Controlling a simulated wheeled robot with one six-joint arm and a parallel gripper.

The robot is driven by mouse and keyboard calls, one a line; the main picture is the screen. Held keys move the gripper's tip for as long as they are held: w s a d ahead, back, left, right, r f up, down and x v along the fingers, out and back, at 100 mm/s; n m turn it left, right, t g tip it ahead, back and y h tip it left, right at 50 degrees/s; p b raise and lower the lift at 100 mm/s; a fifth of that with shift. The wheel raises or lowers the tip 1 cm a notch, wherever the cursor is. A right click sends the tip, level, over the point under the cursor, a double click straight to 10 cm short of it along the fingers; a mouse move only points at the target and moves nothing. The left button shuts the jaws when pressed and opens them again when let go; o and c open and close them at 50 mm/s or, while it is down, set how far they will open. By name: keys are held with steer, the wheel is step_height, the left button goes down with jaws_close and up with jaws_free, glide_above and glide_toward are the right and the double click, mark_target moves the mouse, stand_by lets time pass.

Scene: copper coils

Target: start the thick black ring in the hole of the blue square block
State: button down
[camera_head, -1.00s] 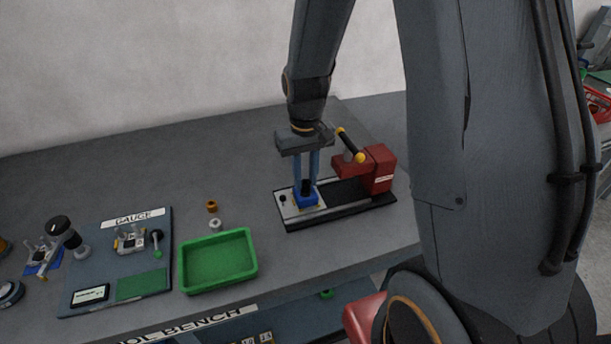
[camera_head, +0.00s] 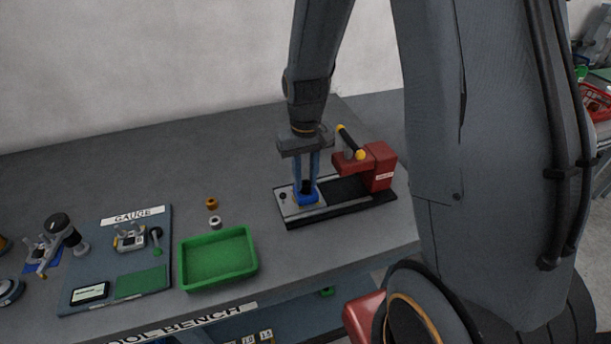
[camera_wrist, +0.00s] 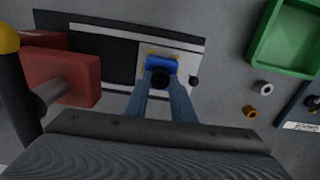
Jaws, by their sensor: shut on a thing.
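The blue square block (camera_head: 306,197) sits on the light plate at the left end of the black press base. It also shows in the wrist view (camera_wrist: 161,64). My gripper (camera_head: 307,185) points down right over the block, its two blue fingers shut on the thick black ring (camera_wrist: 160,79). In the head view the ring is a small dark shape between the fingertips, at the block's top. The block's hole is hidden by ring and fingers, so I cannot tell whether the ring is in it or just above it.
A red press (camera_head: 378,168) with a black, yellow-tipped lever (camera_head: 350,142) stands close right of my gripper. A green tray (camera_head: 218,259), a copper ring (camera_head: 212,204) and a pale ring (camera_head: 215,222) lie to the left. A gauge board (camera_head: 117,262) is further left.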

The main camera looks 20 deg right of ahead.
steer(key=shift+f, duration=0.5)
stand_by(1.1)
steer(key=c, duration=0.9)
jaws_free()
steer(key=shift+c, duration=0.2)
steer(key=shift+r, duration=0.15)
steer(key=shift+r+p, duration=3.05)
steer(key=shift+r, duration=0.35)
steer(key=s+t+b, duration=0.1)
steer(key=s+b, duration=0.8)
steer(key=s, duration=0.2)
steer(key=shift+f, duration=0.3)
